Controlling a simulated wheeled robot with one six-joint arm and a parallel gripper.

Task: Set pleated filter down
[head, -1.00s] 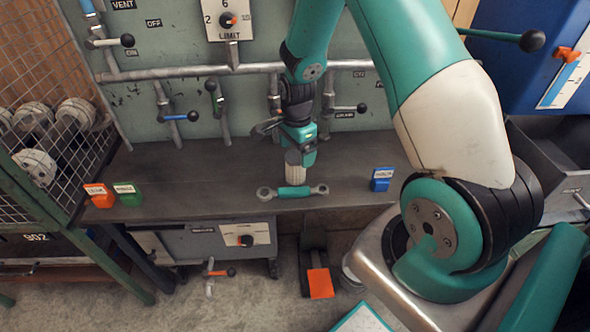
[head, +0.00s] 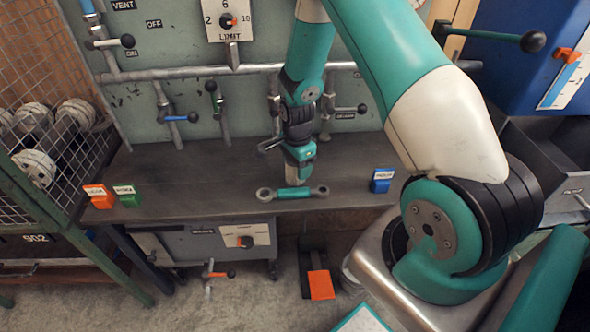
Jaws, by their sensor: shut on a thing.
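My gripper (head: 298,166) is low over the middle of the dark workbench (head: 225,175), just behind a double-ended wrench. It is shut on the pleated filter (head: 297,177), of which only a small greyish part shows below the teal gripper body. I cannot tell whether the filter's underside touches the bench top. The wrench (head: 292,193), with grey ring ends and a teal grip, lies along the bench's front edge.
Orange (head: 99,196) and green (head: 127,195) labelled blocks stand at the bench's left, a blue one (head: 381,181) at right. A green panel with pipes and levers (head: 236,100) rises behind. A wire cage (head: 55,130) stands left. Bench top left of my gripper is clear.

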